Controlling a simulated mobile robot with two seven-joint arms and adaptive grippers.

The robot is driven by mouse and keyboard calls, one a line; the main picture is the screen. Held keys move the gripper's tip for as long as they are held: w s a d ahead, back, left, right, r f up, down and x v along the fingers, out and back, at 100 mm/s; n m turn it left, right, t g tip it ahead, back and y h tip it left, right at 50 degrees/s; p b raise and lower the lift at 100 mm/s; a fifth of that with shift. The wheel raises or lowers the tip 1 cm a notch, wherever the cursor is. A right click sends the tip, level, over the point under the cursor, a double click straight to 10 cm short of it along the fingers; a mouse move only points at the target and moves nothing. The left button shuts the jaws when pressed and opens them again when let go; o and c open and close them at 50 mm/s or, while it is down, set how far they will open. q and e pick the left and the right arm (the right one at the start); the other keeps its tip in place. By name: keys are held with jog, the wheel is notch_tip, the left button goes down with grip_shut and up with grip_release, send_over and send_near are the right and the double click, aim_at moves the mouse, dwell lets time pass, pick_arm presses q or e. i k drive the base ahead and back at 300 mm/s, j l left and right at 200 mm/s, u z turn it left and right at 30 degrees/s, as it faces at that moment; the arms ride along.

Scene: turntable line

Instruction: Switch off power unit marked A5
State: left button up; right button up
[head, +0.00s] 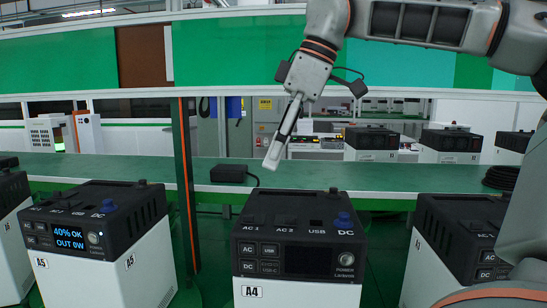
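The power unit marked A5 (96,274) stands at the left, a white box with a black top. Its small display (69,239) is lit and reads 40% OK, OUT 0W. A round power button (94,238) sits right of the display, unobstructed. My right gripper (273,160) reaches in from the upper right and points down. Its fingers look together, with nothing between them. It hangs in the air above and behind unit A4, well to the right of A5 and apart from both. My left gripper is not in view.
Unit A4 (297,290) stands in the middle with a dark display (308,261). More units stand at the right (462,235) and far left edge. Behind is a green bench (340,175) with a black adapter (229,173). A dark post (186,180) rises between A5 and A4.

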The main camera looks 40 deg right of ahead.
aim_at(93, 238)
jog(key=k+j, duration=0.75)
jog(key=j, duration=0.25)
